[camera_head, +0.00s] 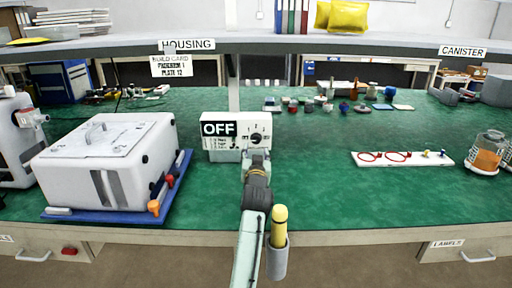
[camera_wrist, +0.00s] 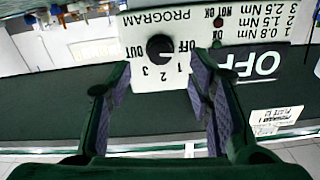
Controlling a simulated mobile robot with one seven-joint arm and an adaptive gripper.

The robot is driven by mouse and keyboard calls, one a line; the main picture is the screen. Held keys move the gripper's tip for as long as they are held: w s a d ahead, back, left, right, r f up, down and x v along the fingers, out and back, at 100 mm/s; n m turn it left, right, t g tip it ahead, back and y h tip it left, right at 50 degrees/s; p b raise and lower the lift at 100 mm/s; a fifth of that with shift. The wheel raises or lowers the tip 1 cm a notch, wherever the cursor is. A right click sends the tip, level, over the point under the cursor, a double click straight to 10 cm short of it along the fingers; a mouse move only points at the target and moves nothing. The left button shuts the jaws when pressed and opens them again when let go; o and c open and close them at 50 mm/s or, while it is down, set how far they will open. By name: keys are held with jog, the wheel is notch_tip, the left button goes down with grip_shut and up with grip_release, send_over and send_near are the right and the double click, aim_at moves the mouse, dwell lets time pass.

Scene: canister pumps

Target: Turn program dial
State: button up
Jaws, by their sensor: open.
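The program dial (camera_wrist: 160,47) is a round black knob on the white face of a control box, shown upside down in the wrist view. OUT, 3, 2, 1 and OFF are printed around it; I cannot make out its pointer. In the head view, the control box (camera_head: 236,143) stands mid-table with a black display reading OFF (camera_head: 218,129), and the dial (camera_head: 257,138) is at its right. My gripper (camera_wrist: 160,82) is open, its two dark fingers spread to either side below the dial in the wrist view. Nothing is between them. In the head view my wrist hides the box's lower right.
A white housing (camera_head: 105,165) on a blue tray stands at the left. A white strip with red rings (camera_head: 402,158) and an orange canister (camera_head: 487,152) are at the right. A shelf (camera_head: 330,42) spans above. Green table is clear right of the box.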

aim_at(256, 142)
jog(key=w+p, duration=0.1)
jog(key=w, duration=0.5)
jog(key=shift+w+p, duration=0.35)
jog(key=shift+c, duration=0.4)
grip_shut()
